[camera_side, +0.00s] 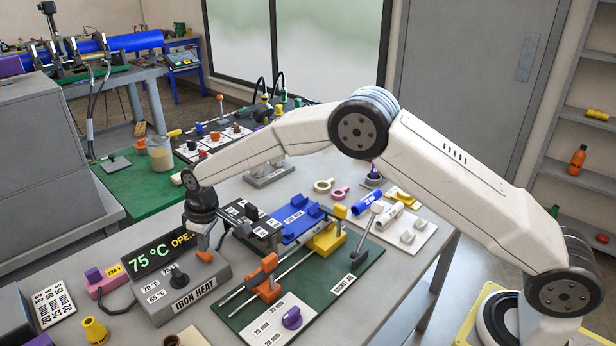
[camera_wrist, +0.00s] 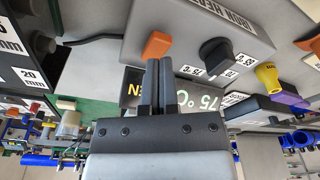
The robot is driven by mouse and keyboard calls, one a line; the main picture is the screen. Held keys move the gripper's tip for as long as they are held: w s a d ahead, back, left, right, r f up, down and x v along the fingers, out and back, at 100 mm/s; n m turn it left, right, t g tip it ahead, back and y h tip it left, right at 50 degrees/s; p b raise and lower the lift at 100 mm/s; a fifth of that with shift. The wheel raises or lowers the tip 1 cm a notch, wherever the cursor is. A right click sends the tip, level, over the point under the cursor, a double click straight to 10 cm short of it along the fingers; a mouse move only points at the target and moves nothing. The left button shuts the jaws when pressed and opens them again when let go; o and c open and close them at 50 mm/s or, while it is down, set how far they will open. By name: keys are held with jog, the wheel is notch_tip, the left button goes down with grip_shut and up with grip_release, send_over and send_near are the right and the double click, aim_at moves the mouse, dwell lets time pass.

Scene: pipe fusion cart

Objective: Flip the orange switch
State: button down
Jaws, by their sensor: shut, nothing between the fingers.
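The orange switch (camera_side: 205,256) sits on the top right of the grey IRON HEAT box (camera_side: 178,306) in the side view. In the wrist view the orange switch (camera_wrist: 157,46) shows just past my fingertips, slightly to their left. My gripper (camera_wrist: 159,66) is shut and empty, its two dark fingers side by side. The fingertips look close to the switch; I cannot tell whether they touch it. In the side view the fingers are hard to make out against the dark parts around the box. The black display (camera_side: 165,250) reads 75 °C and part of a word.
A black knob (camera_side: 178,276) stands left of the switch on the same box. A green board with an orange clamp (camera_side: 266,280) lies to the right.

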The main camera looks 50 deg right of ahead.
jog(key=shift+f, duration=1.05)
dwell(0.9)
jog(key=shift+r, duration=3.55)
jog(key=shift+s+d+r, duration=0.15)
jog(key=shift+s+d, duration=0.1)
jog(key=shift+d, duration=0.2)
jog(key=s+d+m, duration=0.2)
jog(key=s+d, duration=0.3)
jog(key=s, duration=0.5)
jog(key=s+d+m, duration=0.2)
jog(key=s+d, duration=0.4)
jog(key=s, duration=0.3)
jog(key=s+d+m+t, duration=0.1)
jog(key=s+d+m, duration=0.1)
jog(key=s+d, duration=0.4)
jog(key=s, duration=0.4)
jog(key=shift+s+d+r+h, duration=0.25)
jog(key=shift+s+h, duration=0.05)
jog(key=shift+h, duration=0.1)
